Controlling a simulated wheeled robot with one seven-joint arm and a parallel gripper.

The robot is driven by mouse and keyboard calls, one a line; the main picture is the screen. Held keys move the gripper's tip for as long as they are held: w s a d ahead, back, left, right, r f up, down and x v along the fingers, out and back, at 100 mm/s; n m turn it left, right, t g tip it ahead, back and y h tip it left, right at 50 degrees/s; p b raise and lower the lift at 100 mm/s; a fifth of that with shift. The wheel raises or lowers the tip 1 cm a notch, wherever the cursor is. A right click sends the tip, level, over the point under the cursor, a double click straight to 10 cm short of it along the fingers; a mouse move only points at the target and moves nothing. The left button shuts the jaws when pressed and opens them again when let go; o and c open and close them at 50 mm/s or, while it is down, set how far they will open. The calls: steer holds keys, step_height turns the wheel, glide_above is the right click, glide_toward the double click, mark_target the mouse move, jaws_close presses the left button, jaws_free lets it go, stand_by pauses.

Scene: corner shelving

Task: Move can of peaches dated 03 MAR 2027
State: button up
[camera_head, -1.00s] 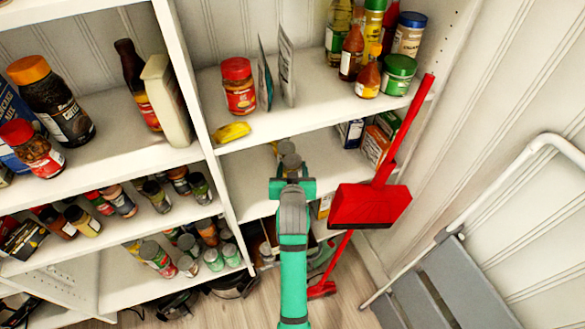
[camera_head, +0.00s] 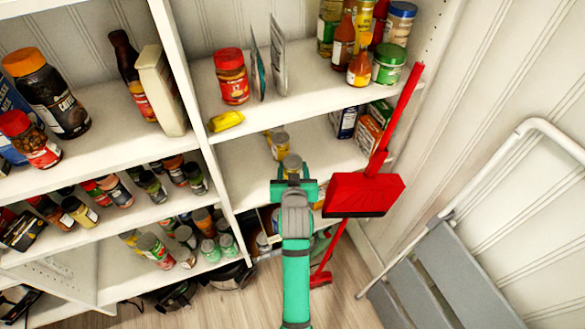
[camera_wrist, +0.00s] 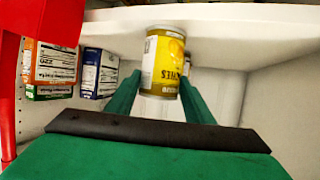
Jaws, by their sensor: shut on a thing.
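A can with a yellow label ending in "HES" (camera_wrist: 162,62) sits between the fingers of my gripper (camera_wrist: 160,95) in the wrist view. The gripper is shut on it. In the head view the can's grey top (camera_head: 291,162) shows just beyond my gripper (camera_head: 292,180), in front of the middle right shelf. I cannot read a date on it. Another yellow-labelled can (camera_head: 280,147) stands on that shelf behind it.
A red dustpan (camera_head: 365,195) with a long handle is close to the right of my gripper. Boxes (camera_head: 367,133) stand at the shelf's right end. The shelf's left part (camera_head: 240,165) is bare. A grey folding step ladder (camera_head: 450,285) leans at right.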

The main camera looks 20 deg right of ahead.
steer(key=o, duration=1.4)
steer(key=v, duration=1)
steer(key=shift+s, duration=0.4)
steer(key=shift+a, duration=0.1)
steer(key=shift+a, duration=0.1)
